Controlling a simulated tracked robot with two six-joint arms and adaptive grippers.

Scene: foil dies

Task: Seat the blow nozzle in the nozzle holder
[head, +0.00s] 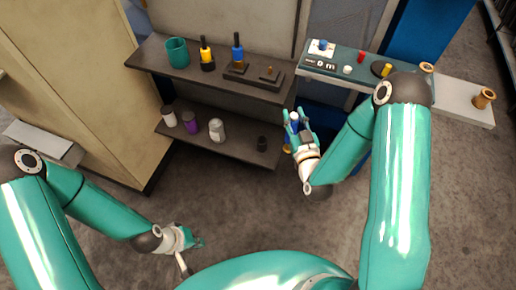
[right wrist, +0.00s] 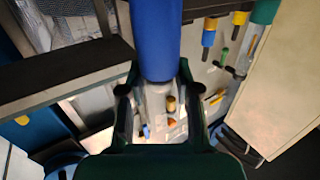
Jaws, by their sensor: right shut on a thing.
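My right gripper (head: 297,120) is in front of the gap between the shelf unit and the right-hand bench. It is shut on a blue cylindrical thing (right wrist: 157,38) with a pale grey lower part, which I take to be the blow nozzle; its blue part also shows in the head view (head: 294,117). A dark block (head: 254,76) on the top shelf may be the nozzle holder; I cannot tell surely. A blue-handled tool (head: 238,48) stands at its left part. My left gripper (head: 198,243) is low at the left, over the floor; its fingers are unclear.
The top shelf (head: 150,55) also carries a teal cup (head: 177,52) and a yellow-handled tool (head: 206,52). The lower shelf (head: 240,148) holds several small containers. The bench (head: 340,73) at the right carries small coloured parts. A tall beige cabinet (head: 75,80) stands at the left.

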